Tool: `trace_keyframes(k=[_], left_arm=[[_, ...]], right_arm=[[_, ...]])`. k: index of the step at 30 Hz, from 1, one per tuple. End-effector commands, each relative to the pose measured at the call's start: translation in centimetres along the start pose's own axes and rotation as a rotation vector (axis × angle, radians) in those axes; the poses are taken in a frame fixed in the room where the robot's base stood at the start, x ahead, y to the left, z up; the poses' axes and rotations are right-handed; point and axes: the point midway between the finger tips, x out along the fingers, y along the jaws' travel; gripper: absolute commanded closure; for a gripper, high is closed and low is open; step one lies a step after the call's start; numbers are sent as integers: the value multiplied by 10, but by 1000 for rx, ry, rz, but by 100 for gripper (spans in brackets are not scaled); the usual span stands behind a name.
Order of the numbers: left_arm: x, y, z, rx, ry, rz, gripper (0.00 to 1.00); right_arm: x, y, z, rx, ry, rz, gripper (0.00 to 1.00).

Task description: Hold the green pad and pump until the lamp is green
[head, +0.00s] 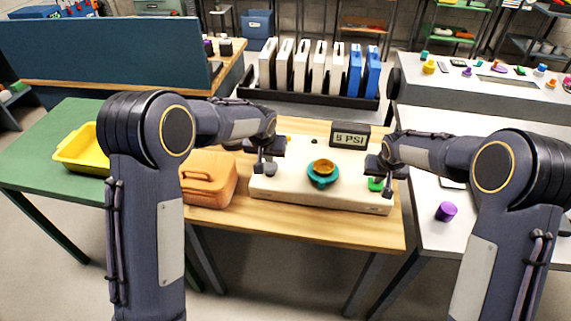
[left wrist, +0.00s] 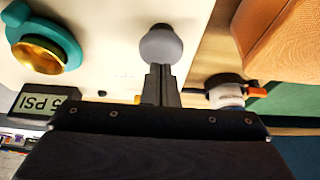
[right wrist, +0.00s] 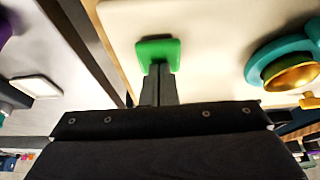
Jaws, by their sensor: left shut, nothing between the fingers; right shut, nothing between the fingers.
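A cream console (head: 320,197) lies on the wooden table. Its green pad (head: 376,185) is at the right end; the pad also shows in the right wrist view (right wrist: 158,52). My right gripper (right wrist: 159,75) is shut and empty, its tips at the pad; whether they press it I cannot tell. A round grey knob (left wrist: 160,45) is at the console's left end. My left gripper (left wrist: 160,75) is shut and empty, its tips at the knob, touching or just above. A gauge (head: 350,135) at the back shows a PSI reading ending in 5. I cannot make out a lit lamp.
A teal ring with a brass cup (head: 322,172) sits mid-console, between my grippers. An orange case (head: 208,178) stands left of the console. A yellow tray (head: 82,150) is on the green table. A purple cylinder (head: 446,211) is on the right-hand table.

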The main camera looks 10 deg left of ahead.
Motion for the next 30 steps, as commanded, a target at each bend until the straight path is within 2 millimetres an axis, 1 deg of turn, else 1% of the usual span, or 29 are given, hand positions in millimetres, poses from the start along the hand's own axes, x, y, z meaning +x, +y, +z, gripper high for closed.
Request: trace_keyframes(k=[14,30], left_arm=[[2,0,1,0,-1,0,100],[22,0,10,1,-2,0,100]], right_arm=[[0,0,0,0,0,0,100],[0,0,0,0,-1,0,100]])
